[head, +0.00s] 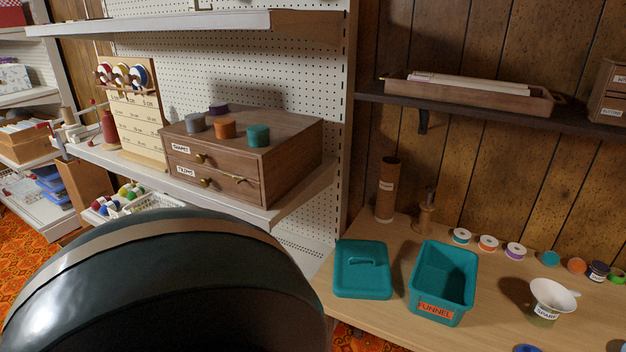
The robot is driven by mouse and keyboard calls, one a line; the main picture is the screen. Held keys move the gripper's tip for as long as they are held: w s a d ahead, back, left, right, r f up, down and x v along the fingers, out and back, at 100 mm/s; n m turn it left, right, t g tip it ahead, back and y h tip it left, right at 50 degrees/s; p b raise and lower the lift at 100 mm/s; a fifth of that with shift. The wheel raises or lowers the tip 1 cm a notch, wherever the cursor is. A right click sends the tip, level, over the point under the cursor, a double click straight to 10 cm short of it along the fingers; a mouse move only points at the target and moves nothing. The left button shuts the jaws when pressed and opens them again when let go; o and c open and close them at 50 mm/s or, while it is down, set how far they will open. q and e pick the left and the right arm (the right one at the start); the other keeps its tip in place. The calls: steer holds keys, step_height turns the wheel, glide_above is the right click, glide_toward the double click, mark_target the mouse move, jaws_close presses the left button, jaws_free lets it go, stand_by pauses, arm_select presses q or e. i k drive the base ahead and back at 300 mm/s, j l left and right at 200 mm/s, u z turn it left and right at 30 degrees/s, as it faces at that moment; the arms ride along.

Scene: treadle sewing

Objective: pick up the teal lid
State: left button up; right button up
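The teal lid (362,270) lies flat on the wooden table, with a raised handle on its top. It is left of an open teal bin (443,284) labelled "FUNNEL", with a narrow gap between them. The bin looks empty. Neither of my grippers shows in the head view. A large dark rounded body fills the lower left and hides what is behind it.
A white funnel (553,297) labelled "SPARE" stands at the right on the table (400,326). Several spools and small pots line the back. A brown tube (387,190) stands behind the lid. A wooden drawer box (240,160) sits on the shelf at left.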

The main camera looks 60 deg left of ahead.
mark_target(362, 270)
steer(key=k+u, duration=0.1)
steer(key=u, duration=1.5)
steer(key=i+j, duration=0.25)
steer(key=j, duration=0.15)
steer(key=i+j, duration=0.25)
steer(key=j, duration=0.15)
steer(key=i+j, duration=0.5)
steer(key=j, duration=0.25)
steer(key=z, duration=0.05)
